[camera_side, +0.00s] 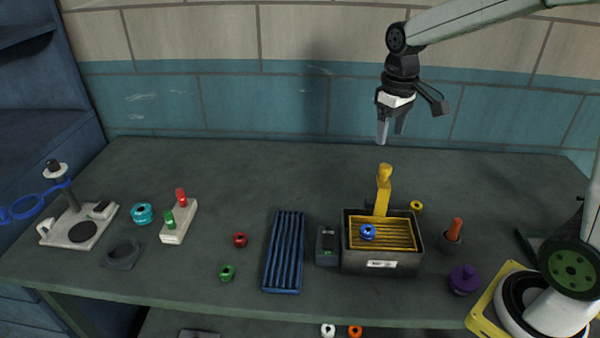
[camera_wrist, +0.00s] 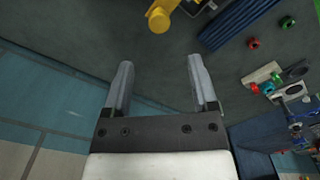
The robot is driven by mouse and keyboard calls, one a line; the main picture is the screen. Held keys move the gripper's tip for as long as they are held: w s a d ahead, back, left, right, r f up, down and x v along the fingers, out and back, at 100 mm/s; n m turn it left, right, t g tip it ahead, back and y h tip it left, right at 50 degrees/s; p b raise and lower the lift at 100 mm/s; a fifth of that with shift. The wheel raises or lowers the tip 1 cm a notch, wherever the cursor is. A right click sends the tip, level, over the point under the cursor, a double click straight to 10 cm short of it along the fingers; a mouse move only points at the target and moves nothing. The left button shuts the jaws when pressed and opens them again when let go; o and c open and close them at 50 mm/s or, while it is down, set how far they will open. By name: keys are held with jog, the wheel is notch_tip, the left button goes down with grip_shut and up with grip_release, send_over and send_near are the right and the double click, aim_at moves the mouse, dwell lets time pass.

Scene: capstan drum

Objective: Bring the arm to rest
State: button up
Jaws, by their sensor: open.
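My gripper (camera_side: 391,132) hangs in the air above the back of the table, in front of the tiled wall. Its fingers point down and nothing is between them. In the wrist view my gripper (camera_wrist: 160,88) shows two fingers spread well apart with bare table and wall beyond. Below and in front of it in the side view stands a dark box (camera_side: 382,263) with a yellow ribbed tray (camera_side: 390,238) and an upright yellow handle (camera_side: 383,190). A blue ring-like piece (camera_side: 368,232) sits in the tray. My gripper is clear of all of these.
A blue ribbed rack (camera_side: 285,250) lies left of the box. Small red (camera_side: 240,239) and green (camera_side: 227,272) pieces lie farther left. A purple knob (camera_side: 464,279) and an orange-handled item (camera_side: 453,230) stand at right. The back strip of table is clear.

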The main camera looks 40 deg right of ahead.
jog(key=s+a+f+t, duration=0.1)
jog(key=s+a+f, duration=0.2)
jog(key=f, duration=0.3)
jog(key=s+a+f+t, duration=0.1)
jog(key=s+a+f, duration=0.3)
jog(key=s+f, duration=0.1)
jog(key=shift+s+f+t, duration=0.3)
jog(key=shift+s+f, duration=0.05)
jog(key=shift+f, duration=0.25)
